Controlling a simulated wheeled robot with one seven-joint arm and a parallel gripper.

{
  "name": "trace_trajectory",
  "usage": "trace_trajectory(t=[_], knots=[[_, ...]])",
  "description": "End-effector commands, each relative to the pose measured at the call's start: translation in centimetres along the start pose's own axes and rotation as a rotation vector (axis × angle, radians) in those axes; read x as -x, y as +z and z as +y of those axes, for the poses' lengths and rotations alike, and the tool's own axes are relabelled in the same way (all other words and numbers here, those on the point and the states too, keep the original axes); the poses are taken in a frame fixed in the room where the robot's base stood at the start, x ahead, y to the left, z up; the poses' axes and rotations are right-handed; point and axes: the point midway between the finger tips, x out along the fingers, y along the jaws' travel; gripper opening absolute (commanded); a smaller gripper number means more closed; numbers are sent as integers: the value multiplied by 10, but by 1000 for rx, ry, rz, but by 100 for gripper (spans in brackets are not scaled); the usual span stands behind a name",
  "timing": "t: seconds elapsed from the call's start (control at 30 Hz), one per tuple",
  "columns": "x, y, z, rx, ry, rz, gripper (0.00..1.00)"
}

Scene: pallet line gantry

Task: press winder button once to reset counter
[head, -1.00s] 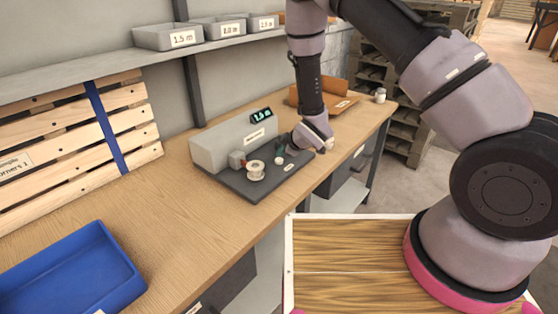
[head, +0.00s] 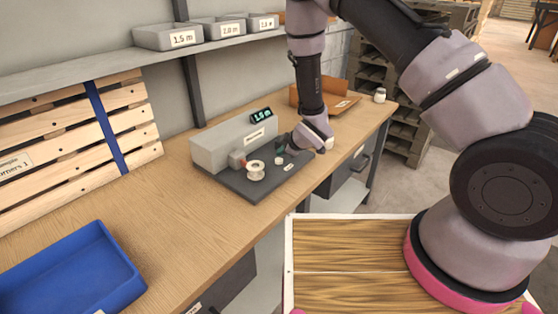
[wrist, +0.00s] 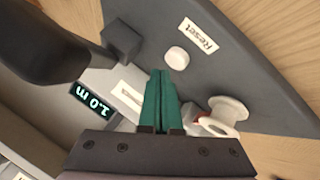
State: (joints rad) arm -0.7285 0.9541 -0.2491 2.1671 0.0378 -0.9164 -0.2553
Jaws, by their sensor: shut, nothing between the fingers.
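The winder is a grey box (head: 222,146) on a dark base plate (head: 250,188) on the workbench. A round white button (wrist: 177,57) sits on the plate beside a label (wrist: 197,36) reading "Reset"; the button also shows in the head view (head: 279,160).
A white spool (wrist: 226,115) with a red part stands on the plate near the fingers. A blue tray (head: 70,275) lies at the front left of the bench. A brown holder (head: 335,103) and a small white jar (head: 380,95) stand farther right. A shelf with grey bins (head: 168,38) runs above.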

Motion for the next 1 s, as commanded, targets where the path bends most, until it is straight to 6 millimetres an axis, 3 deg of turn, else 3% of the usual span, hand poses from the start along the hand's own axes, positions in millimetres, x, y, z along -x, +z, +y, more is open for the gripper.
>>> trace_trajectory(t=[1.0], knots=[[-6, 5, -4, 0, 0, -1, 0]])
